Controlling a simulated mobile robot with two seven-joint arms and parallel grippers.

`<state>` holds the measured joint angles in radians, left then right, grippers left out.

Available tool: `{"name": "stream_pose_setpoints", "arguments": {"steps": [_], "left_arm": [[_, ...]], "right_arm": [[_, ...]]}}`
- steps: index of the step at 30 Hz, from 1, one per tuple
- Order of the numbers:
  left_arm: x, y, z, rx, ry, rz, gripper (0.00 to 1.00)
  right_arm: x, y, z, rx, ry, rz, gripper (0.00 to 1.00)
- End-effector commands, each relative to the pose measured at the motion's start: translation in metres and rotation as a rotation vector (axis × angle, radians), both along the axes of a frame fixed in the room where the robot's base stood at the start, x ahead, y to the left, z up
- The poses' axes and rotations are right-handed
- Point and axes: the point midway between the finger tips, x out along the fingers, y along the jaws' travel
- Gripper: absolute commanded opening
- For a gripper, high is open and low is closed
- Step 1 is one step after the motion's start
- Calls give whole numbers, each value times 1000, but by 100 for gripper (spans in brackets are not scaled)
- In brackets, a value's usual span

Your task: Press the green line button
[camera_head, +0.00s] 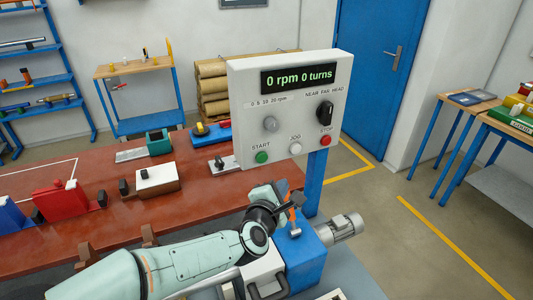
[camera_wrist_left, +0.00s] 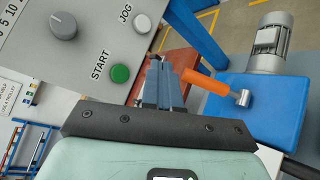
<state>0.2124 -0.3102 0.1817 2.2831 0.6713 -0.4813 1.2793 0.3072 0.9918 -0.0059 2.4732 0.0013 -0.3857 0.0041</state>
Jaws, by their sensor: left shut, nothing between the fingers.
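The green START button (camera_head: 262,157) is at the lower left of the grey control panel (camera_head: 246,120). In the left wrist view the green button (camera_wrist_left: 120,73) shows just left of my fingers. My left gripper (camera_head: 297,198) is below the panel in the head view, lower and to the right of the button, apart from it. It also shows in the left wrist view (camera_wrist_left: 161,66), with its fingers shut and nothing between them. My right gripper is not in view.
A white JOG button (camera_head: 295,148) and a red STOP button (camera_head: 325,140) sit right of START. A grey knob (camera_head: 270,124) and a black selector (camera_head: 325,112) are above. A blue housing (camera_head: 306,262) with an orange handle and motor (camera_head: 340,229) stands below the panel.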

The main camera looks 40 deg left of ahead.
Motion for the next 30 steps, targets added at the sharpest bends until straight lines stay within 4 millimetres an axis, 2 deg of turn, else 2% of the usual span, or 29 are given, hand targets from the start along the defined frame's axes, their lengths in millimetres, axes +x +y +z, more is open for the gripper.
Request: {"name": "stream_pose_setpoints", "arguments": {"steps": [11,24,30], "left_arm": [[3,7,0,-1,-1,2,0],[30,58,-3,1,1,1,0],[38,74,-2,0,1,0,0]], "right_arm": [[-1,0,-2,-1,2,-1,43],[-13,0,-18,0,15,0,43],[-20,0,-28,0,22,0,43]]}}
